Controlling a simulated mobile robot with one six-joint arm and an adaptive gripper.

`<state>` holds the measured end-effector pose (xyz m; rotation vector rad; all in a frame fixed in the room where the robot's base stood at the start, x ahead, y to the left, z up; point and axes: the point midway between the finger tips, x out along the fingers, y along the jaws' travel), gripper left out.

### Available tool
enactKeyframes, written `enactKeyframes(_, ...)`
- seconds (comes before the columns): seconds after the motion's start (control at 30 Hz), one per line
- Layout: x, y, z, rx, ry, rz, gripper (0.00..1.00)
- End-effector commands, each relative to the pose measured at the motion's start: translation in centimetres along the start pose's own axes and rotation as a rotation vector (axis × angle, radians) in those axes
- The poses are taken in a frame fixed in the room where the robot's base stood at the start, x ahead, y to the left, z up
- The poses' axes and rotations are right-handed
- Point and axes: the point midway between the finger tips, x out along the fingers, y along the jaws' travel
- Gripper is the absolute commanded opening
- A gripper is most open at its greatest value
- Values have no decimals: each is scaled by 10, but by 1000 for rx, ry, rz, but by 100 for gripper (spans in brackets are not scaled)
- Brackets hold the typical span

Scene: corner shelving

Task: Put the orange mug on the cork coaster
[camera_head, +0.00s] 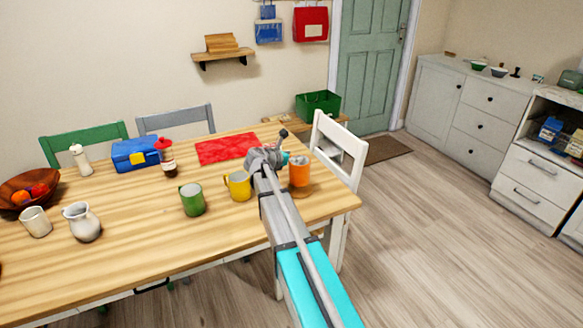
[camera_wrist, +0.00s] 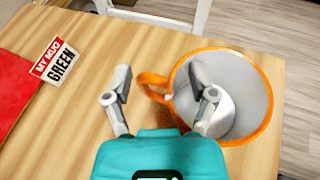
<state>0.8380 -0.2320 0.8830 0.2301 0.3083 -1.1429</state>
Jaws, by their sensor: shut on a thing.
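The orange mug (camera_head: 299,172) is at the right end of the wooden table, upright with its open top showing in the wrist view (camera_wrist: 262,78). Its handle points left, between the fingers of my gripper (camera_wrist: 163,95). The right finger overlaps the mug's rim and inside. My gripper (camera_head: 286,161) is shut on the mug. I cannot tell whether mug and coaster touch.
A yellow mug (camera_head: 238,186) and a green mug (camera_head: 192,199) stand left of my arm. A red mat (camera_head: 228,148) lies behind. A card reading "MY MUG GREEN" (camera_wrist: 56,62) is near the mat. A white chair (camera_head: 338,145) stands by the table's right end.

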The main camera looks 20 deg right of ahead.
Motion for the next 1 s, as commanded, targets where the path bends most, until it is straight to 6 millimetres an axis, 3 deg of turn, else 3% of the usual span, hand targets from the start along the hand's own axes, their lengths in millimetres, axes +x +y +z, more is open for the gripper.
enactKeyframes(0.37,4,2,-3,-1,-1,-1,12)
enactKeyframes(0.8,19,4,-32,-1,-1,-1,12)
enactKeyframes(1.0,20,4,-35,-1,-1,-2,12)
